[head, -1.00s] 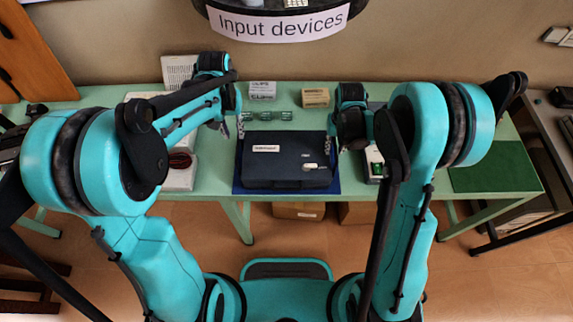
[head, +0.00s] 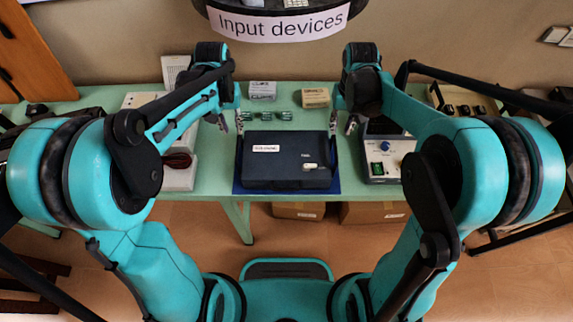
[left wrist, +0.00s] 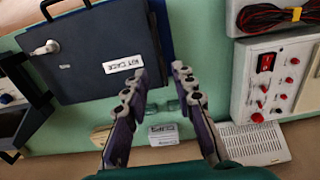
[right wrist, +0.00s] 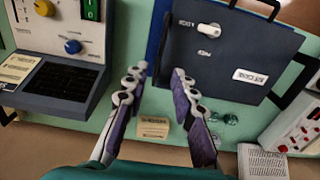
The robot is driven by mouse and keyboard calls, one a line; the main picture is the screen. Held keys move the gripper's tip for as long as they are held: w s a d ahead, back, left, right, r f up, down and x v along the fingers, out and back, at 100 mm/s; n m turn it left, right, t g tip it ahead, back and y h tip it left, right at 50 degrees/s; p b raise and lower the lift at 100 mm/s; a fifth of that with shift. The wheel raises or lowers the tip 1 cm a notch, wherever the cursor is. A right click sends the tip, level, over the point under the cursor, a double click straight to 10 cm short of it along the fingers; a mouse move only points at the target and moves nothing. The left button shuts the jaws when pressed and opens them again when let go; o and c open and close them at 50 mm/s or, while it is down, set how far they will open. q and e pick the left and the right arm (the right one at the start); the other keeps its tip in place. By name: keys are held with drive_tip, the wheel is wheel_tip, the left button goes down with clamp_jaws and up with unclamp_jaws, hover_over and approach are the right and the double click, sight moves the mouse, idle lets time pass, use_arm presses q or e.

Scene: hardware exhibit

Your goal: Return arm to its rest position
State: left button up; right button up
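A dark blue kit case (head: 286,172) with a white label lies closed on a blue mat (head: 240,188) on the green table. It also shows in the left wrist view (left wrist: 95,72) and the right wrist view (right wrist: 215,75). My left gripper (head: 231,123) is open and empty, above the table by the case's far left corner; its fingers show apart in the left wrist view (left wrist: 158,82). My right gripper (head: 342,127) is open and empty by the far right corner; its fingers show apart in the right wrist view (right wrist: 160,78). Contact with the case cannot be seen.
A control box with a green switch (head: 382,170) stands right of the case, and a white panel box (head: 178,180) stands left. Several small green clear pieces (head: 268,116) and two small cartons (head: 262,91) (head: 315,97) lie behind. An "Input devices" sign (head: 280,26) hangs above.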

idle(0.6)
